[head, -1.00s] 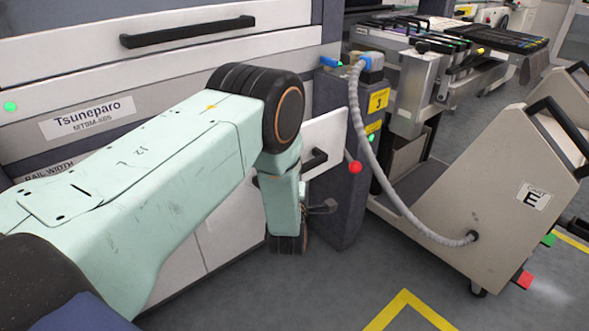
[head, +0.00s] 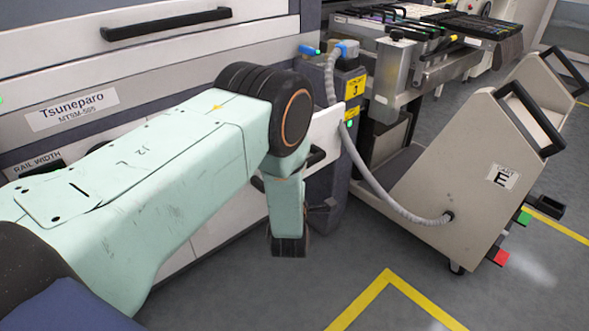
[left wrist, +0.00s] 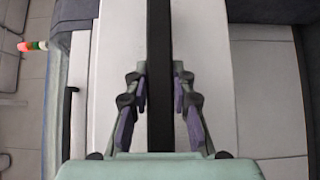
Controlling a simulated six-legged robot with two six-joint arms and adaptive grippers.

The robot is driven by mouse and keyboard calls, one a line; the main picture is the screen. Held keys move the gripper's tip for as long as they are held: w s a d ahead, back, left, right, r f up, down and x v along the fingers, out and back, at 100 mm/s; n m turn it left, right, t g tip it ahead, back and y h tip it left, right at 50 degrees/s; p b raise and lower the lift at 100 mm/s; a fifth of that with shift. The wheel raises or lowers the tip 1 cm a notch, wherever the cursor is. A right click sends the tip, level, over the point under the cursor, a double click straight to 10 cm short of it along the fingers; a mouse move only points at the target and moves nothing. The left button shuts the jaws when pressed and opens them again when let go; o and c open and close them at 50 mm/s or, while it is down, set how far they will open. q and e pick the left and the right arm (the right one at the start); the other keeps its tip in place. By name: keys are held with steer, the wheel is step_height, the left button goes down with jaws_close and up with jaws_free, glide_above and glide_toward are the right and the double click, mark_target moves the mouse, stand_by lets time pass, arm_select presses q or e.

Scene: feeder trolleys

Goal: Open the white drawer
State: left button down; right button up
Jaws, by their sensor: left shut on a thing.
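The white drawer front (head: 328,127) shows in the head view as a pale panel beyond my arm, partly hidden by it. It overlaps the dark post behind it; how far it stands out from the machine is hard to tell. Its black handle (head: 316,157) shows only at its right end. In the left wrist view the handle (left wrist: 160,28) runs as a dark bar up the middle over the pale front (left wrist: 118,40). My left gripper (left wrist: 160,88) is shut on the handle, a finger on each side. In the head view its fingers are mostly hidden behind my wrist. My right gripper is out of view.
A beige cart marked E (head: 490,165) stands to the right, with a grey hose (head: 362,165) running to the dark post (head: 325,75). The upper machine panel has another black handle (head: 165,23). Grey floor (head: 300,295) with yellow tape is clear in front.

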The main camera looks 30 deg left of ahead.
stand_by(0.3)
arm_select(q)
steer(key=c, duration=1.1)
jaws_free()
steer(key=shift+s, duration=0.1)
steer(key=v, duration=1.2)
